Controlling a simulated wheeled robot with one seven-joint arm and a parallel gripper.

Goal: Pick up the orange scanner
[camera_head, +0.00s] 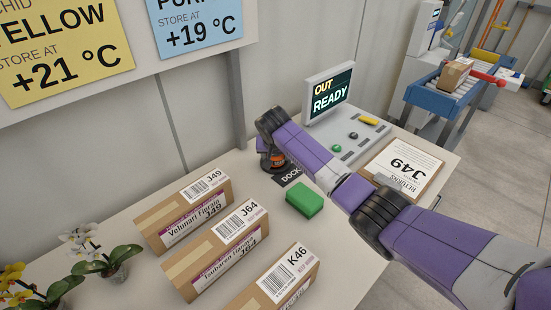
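A small orange and dark thing (277,159), which looks like the orange scanner, stands at the black "DOCK" label (288,177) on the bench. Only a little of it shows, as my purple arm covers most of it. My arm reaches in from the lower right, and its dark wrist joint is directly above the orange thing. My gripper's fingers are hidden or too small to make out there. I cannot tell whether they touch the scanner or how wide they are.
A green block (305,203) lies just in front of the dock. Boxes J49 (183,213), J64 (215,253) and K46 (276,285) stand to the left. A "READY" screen (329,94), a button panel (345,140) and a returns sheet (405,165) are to the right.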

